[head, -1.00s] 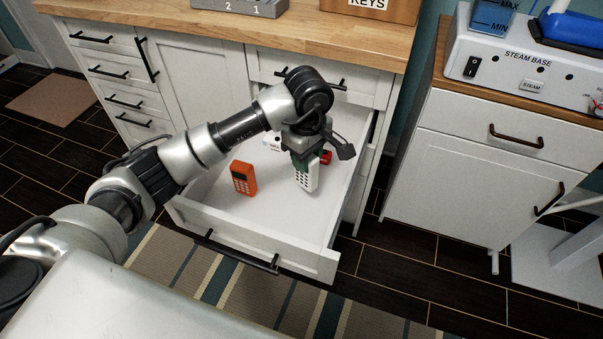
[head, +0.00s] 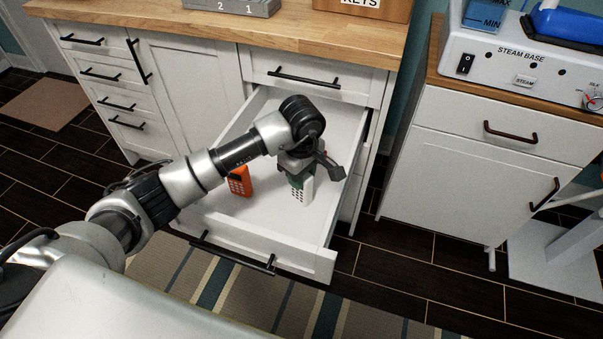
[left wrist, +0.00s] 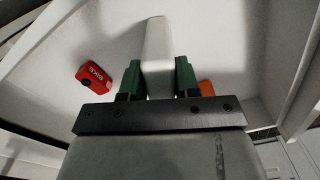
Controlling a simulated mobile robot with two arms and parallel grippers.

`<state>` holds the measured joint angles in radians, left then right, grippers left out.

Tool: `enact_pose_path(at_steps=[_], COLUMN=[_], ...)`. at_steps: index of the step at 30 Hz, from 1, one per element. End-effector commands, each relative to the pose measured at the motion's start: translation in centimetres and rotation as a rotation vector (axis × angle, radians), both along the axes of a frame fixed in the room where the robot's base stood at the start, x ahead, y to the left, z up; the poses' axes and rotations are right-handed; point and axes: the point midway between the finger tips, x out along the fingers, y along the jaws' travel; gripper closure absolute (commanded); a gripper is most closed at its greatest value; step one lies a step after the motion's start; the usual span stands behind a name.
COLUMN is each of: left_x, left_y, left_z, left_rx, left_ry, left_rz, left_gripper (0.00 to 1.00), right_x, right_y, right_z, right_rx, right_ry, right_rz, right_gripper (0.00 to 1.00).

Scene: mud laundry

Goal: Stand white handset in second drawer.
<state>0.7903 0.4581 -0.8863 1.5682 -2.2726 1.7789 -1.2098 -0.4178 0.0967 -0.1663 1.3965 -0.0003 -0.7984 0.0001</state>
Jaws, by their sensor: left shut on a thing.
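In the left wrist view the white handset (left wrist: 157,60) sits between the two green fingers of my left gripper (left wrist: 158,80). The gripper and arm hide its top in the head view. I cannot tell whether its lower end touches the drawer floor. My right gripper is not in view.
An orange handset (head: 239,181) stands to the left in the drawer, partly behind my arm. The drawer's front floor is clear. A steam base (head: 520,70) stands on the right cabinet.

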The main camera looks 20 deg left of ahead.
Motion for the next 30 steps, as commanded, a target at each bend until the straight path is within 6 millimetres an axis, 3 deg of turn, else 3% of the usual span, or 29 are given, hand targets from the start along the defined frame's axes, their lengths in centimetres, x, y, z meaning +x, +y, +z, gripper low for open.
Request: enact_pose_path(at_steps=[1,6,18,30], left_x=[0.0,0.0,0.0,0.1], left_y=[0.0,0.0,0.0,0.0], left_z=[0.0,0.0,0.5,9.1], left_rx=[0.0,0.0,0.0,0.001], left_ry=[0.0,0.0,-0.001,-0.005], left_rz=[0.0,0.0,0.0,0.0], left_gripper=[0.65,0.43,0.43,0.43], right_x=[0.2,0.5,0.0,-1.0], right_y=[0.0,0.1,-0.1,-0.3], right_z=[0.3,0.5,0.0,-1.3], right_rx=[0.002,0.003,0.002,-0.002], right_ry=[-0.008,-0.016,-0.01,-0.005], right_rz=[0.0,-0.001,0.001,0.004], right_gripper=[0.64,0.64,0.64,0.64])
